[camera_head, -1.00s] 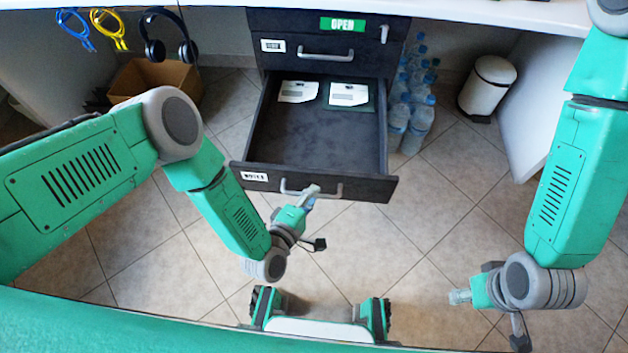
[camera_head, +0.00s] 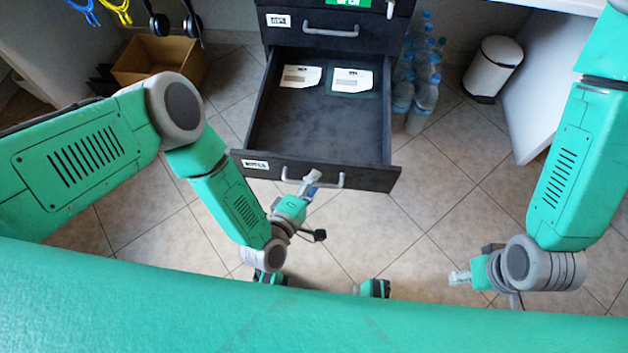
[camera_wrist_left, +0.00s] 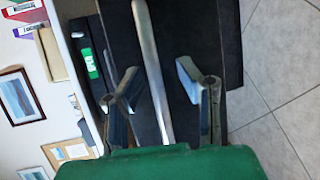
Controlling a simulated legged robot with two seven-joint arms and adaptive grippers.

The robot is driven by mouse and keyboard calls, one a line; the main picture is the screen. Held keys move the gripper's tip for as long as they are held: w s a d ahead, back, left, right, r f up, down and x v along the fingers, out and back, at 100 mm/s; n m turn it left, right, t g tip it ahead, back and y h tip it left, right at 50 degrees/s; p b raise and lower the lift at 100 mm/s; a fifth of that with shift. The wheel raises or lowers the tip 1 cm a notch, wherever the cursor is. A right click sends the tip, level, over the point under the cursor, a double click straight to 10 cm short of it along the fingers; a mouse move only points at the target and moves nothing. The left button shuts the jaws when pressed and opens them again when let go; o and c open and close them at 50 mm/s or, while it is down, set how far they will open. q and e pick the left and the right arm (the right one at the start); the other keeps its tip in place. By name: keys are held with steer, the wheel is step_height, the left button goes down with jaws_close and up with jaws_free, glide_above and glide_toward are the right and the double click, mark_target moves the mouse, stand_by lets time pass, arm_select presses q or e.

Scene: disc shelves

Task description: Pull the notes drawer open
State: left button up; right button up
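The notes drawer (camera_head: 325,172) is dark, with a white label at its front left, and stands well out from the cabinet. Two note cards (camera_head: 301,77) (camera_head: 351,80) lie at the back of it. Its grey bar handle (camera_head: 330,183) is on the front, and it also shows in the wrist view (camera_wrist_left: 152,65). My left gripper (camera_head: 310,179) is at the left part of this handle. In the wrist view its fingers (camera_wrist_left: 163,95) are apart, with the bar between them. My right gripper (camera_head: 460,277) is over the floor at the right, away from the drawer; its fingers are too small to judge.
A closed drawer (camera_head: 290,36) with its own handle is above. Bottles (camera_head: 421,90) stand right of the cabinet, beside a white bin (camera_head: 492,67). A cardboard box (camera_head: 158,62) is at the left under hanging headphones. Tiled floor in front is clear.

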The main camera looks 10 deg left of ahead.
arm_select(q)
steer(key=v, duration=1.2)
steer(key=shift+w+r, duration=0.1)
stand_by(0.4)
steer(key=s+a+r+m+g+y+p, duration=0.3)
steer(key=s+a+r+m+g+p, duration=0.1)
steer(key=a, duration=0.5)
steer(key=s+a+r+m+g+y+p, duration=0.3)
steer(key=s+a+r+m+g, duration=0.3)
steer(key=a+r+m+g, duration=0.3)
steer(key=shift+a+m+g+p, duration=0.4)
steer(key=shift+m+g+p, duration=0.15)
steer(key=shift+m, duration=0.45)
